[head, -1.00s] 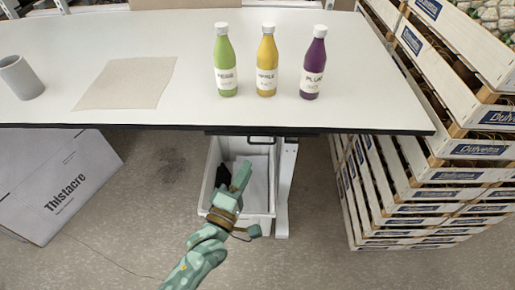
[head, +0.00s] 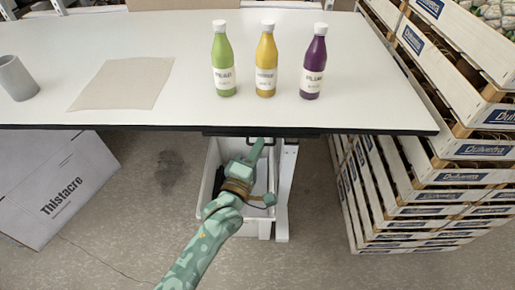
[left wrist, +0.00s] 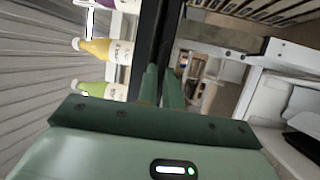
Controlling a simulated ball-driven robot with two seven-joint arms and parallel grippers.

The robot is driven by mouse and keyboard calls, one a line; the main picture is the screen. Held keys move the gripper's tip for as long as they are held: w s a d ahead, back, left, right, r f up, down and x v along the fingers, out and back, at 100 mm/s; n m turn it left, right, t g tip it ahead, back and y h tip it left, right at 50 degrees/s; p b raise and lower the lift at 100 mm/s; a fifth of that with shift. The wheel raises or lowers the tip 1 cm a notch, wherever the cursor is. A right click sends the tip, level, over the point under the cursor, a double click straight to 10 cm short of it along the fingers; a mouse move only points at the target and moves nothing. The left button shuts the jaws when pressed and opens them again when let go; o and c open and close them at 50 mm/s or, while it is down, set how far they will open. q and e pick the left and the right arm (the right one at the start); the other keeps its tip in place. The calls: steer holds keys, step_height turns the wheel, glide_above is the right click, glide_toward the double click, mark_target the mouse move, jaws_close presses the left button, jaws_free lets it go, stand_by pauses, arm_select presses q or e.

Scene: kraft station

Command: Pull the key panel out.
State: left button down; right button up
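A dark panel front (head: 225,134) shows as a thin strip under the front edge of the table, with a dark handle (head: 270,139) on it. I cannot tell for sure that this is the key panel. My left gripper (head: 259,146) reaches up from below, its fingertips close to the handle; contact cannot be made out. In the left wrist view the two fingers (left wrist: 161,72) stand a little apart, with the dark table edge (left wrist: 150,40) beyond them and nothing clearly held. My right gripper is out of view.
A white bin (head: 212,180) stands beneath, behind my left forearm, beside a white table leg (head: 286,190). Green (head: 223,60), yellow (head: 266,60) and purple bottles (head: 314,65) stand above on the table. Stacked crates (head: 400,190) are right; a cardboard box (head: 55,185) is left.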

arm_select(q)
steer(key=s+p, duration=0.4)
steer(key=s, duration=0.4)
steer(key=shift+s+p, duration=0.2)
steer(key=shift+p, duration=0.1)
steer(key=c, duration=1.5)
jaws_free()
steer(key=shift+c, duration=0.2)
steer(key=p+v, duration=0.1)
steer(key=v, duration=1.5)
steer(key=shift+s+f, duration=0.1)
steer(key=shift+f, duration=0.05)
